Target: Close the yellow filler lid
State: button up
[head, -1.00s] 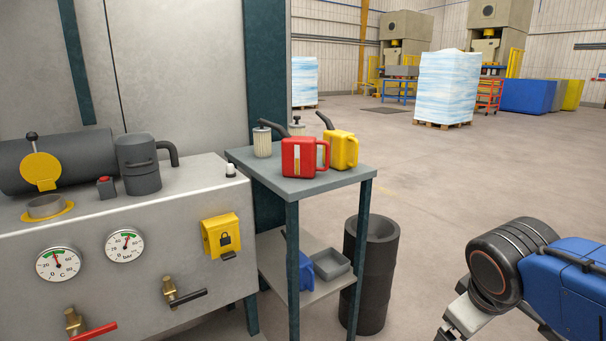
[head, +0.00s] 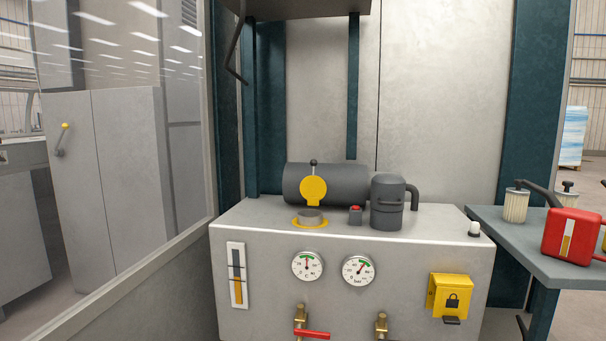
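The yellow filler lid (head: 314,190) is a round disc with a black knob on a stem at its top. It stands upright, open, behind the filler neck (head: 310,216). The neck is a short grey ring on a yellow flange, on top of the grey hydraulic unit (head: 260,237). The mouth of the neck is uncovered. My gripper is not in the head view.
A dark cylinder (head: 345,182) lies behind the lid. A side table (head: 490,232) at right holds a red can (head: 573,236). A glazed partition (head: 130,130) stands at left.

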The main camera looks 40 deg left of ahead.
aim_at(313, 188)
jog(key=u, duration=1.45)
